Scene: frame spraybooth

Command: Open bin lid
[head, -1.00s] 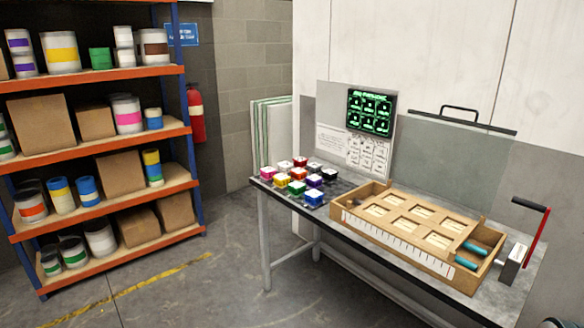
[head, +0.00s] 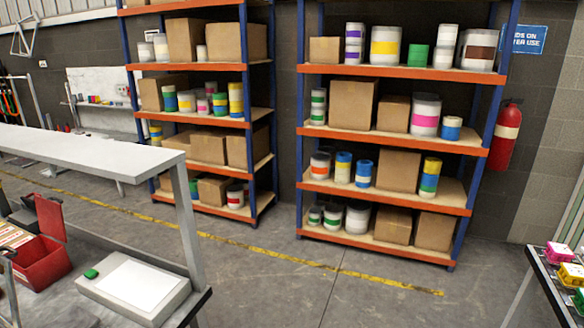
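A red bin (head: 42,264) stands on a workbench at the lower left of the head view. A red panel (head: 48,214) stands up at its back edge; I cannot tell whether it is the bin's lid. The inside of the bin looks dark red. The bin is small in view and its left part is crowded by other things at the picture edge. My gripper is not in view.
A grey-white box with a pale top (head: 134,285) and a green object (head: 91,273) sit on the bench right of the bin. A white raised shelf (head: 85,150) overhangs the bench. Loaded racks (head: 390,183) line the wall. Open floor (head: 300,285) lies between.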

